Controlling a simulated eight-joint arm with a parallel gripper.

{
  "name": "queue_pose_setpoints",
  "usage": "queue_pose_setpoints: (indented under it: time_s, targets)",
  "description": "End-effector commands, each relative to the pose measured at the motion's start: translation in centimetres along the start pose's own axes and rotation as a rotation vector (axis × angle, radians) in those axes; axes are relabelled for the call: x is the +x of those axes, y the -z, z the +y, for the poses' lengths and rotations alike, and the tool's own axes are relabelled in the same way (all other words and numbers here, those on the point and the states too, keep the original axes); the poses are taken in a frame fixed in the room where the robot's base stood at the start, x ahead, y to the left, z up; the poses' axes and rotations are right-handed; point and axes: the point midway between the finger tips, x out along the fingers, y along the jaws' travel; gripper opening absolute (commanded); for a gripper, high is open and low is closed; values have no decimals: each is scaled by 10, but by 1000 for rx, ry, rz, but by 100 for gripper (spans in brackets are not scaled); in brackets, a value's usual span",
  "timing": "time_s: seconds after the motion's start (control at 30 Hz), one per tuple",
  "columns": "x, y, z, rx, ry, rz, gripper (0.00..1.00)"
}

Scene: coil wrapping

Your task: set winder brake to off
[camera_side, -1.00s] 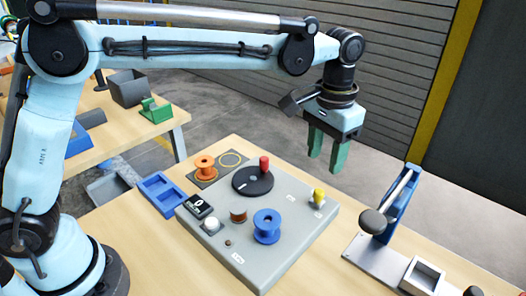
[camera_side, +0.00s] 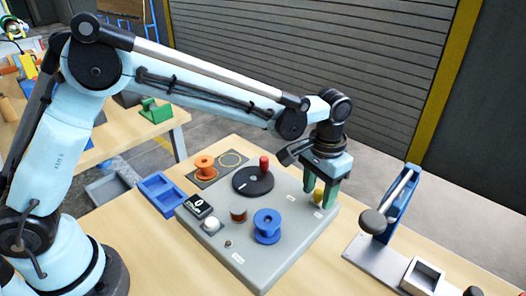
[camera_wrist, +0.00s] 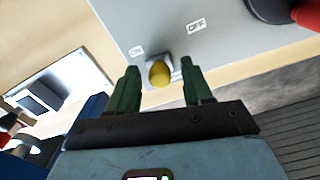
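The winder brake is a small lever with a yellow knob (camera_side: 318,196) at the right corner of the grey winder base (camera_side: 275,268). In the wrist view the yellow knob (camera_wrist: 159,73) is nearer the ON label (camera_wrist: 136,50) than the OFF label (camera_wrist: 196,26). My gripper (camera_side: 319,199) points down over the knob. In the wrist view my gripper (camera_wrist: 159,66) has its green fingers apart, one on each side of the knob, with gaps visible. The lever's shaft is mostly hidden beneath the knob.
A blue stand (camera_side: 391,205) with a rod is to the right. Bare table separates it from the base.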

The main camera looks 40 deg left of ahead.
Motion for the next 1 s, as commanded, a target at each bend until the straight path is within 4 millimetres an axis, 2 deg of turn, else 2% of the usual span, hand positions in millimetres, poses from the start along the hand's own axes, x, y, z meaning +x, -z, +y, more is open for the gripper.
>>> queue_pose_setpoints:
  time_s: [0.03,0.3,0.6,0.83,1.0]
  targets:
    - [0,0,0,0,0,0,43]
    - [0,0,0,0,0,0,1]
    - [0,0,-2,-1,0,0,0]
    - [0,-7,-32,-5,1,0,0]
    - [0,-8,-37,-1,3,0,0]
